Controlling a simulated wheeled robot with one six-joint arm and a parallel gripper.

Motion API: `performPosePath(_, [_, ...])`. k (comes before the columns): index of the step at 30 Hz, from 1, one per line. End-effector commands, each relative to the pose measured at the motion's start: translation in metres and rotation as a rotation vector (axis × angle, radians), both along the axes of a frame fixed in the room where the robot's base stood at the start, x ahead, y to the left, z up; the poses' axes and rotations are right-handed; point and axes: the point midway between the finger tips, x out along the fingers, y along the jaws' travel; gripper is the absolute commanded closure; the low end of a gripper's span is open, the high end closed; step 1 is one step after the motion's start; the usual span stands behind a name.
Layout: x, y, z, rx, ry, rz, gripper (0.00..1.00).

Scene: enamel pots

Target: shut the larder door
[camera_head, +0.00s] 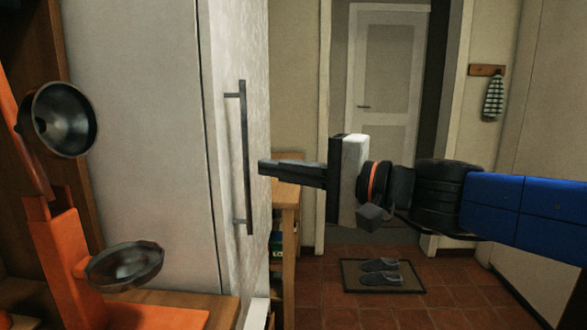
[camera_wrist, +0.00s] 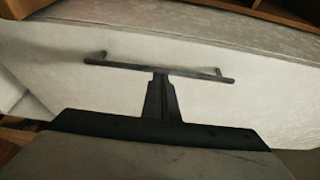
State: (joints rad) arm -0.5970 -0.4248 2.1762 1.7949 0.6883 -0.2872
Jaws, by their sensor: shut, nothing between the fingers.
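The larder door (camera_head: 228,50) is a pale mottled panel seen at a steep angle left of centre in the head view. It appears to stand open, with a plain grey face to its left. A dark upright bar handle (camera_head: 247,160) is fixed to its outer face. My gripper (camera_head: 262,167) is shut and empty, coming from the right with its fingertips at about the handle's mid-height. In the wrist view the shut fingers (camera_wrist: 160,78) reach the middle of the handle (camera_wrist: 190,73), in front of the door face (camera_wrist: 85,100). I cannot tell whether they touch.
Orange pieces (camera_head: 70,255) with two dark metal bowls (camera_head: 65,120) (camera_head: 125,265) stand at the left. A wooden stand (camera_head: 287,230) is just behind the door. A mat with slippers (camera_head: 383,278) lies on the tiled floor before a white door (camera_head: 388,85).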

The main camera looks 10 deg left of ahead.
Motion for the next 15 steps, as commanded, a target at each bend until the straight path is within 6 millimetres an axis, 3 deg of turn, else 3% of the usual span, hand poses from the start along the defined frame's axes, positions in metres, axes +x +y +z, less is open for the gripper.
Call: performPosePath(15, [-0.009,0.044,0.001,0.003,0.001,-0.083,1.0])
